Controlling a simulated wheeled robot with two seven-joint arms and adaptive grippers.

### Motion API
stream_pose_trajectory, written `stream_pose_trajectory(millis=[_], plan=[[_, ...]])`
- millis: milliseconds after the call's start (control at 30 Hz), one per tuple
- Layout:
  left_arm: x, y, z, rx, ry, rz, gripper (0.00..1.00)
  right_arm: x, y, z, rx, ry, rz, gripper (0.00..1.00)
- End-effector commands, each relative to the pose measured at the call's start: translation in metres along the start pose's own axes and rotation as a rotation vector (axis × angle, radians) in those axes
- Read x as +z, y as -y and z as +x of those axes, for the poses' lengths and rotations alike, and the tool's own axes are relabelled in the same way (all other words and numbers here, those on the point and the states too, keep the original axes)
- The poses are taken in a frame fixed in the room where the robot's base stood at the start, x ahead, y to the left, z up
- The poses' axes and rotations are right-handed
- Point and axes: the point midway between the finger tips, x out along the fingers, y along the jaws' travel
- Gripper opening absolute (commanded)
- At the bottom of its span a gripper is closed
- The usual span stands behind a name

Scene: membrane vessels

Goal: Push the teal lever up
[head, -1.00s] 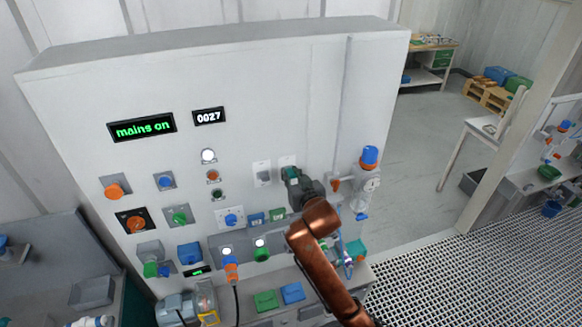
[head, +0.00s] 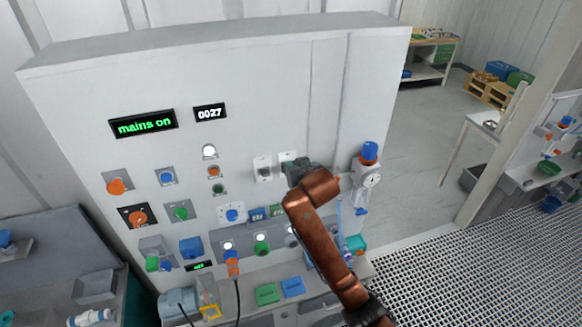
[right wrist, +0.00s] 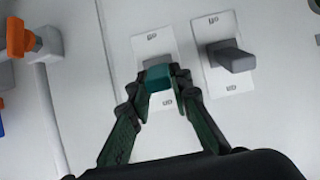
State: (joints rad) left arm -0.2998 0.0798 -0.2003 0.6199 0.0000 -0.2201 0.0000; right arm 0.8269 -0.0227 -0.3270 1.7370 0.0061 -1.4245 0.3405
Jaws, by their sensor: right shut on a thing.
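The teal lever (right wrist: 157,78) shows in the right wrist view, on a white plate (right wrist: 163,106) fixed to the pale cabinet front. Its teal tip sits between the two fingertips of my right gripper (right wrist: 158,82), which is shut on it. The lever's grey base shows just beyond the tip. In the head view my right gripper (head: 293,169) is at the plate and hides the lever; the plate's top edge (head: 287,156) shows above it. I cannot tell the lever's exact tilt. My left gripper is not in view.
A similar plate with a grey lever (right wrist: 235,59) is close beside, left of my gripper in the head view (head: 263,168). An orange handle (right wrist: 20,38) and a blue-capped fitting (head: 369,152) are on the other side. Knobs and lit buttons cover the lower panel.

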Motion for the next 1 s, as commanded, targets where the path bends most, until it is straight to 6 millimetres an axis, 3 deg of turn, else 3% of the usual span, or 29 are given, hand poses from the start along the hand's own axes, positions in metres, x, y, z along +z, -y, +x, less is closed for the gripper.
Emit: stream_pose_trajectory(millis=[300, 633, 767, 1000], plan=[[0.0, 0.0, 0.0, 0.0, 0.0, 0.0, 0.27, -0.001, 0.0, 0.0, 0.0, -0.002, 0.0, 0.36], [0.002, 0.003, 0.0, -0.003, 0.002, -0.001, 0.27, -0.001, 0.0, -0.005, 0.0, -0.004, 0.0, 0.36], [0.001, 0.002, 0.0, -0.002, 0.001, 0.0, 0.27, -0.002, 0.0, -0.022, -0.001, -0.005, 0.001, 0.36], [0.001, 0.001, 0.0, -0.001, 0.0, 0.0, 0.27, -0.002, 0.0, -0.073, -0.001, -0.006, 0.001, 0.36]])
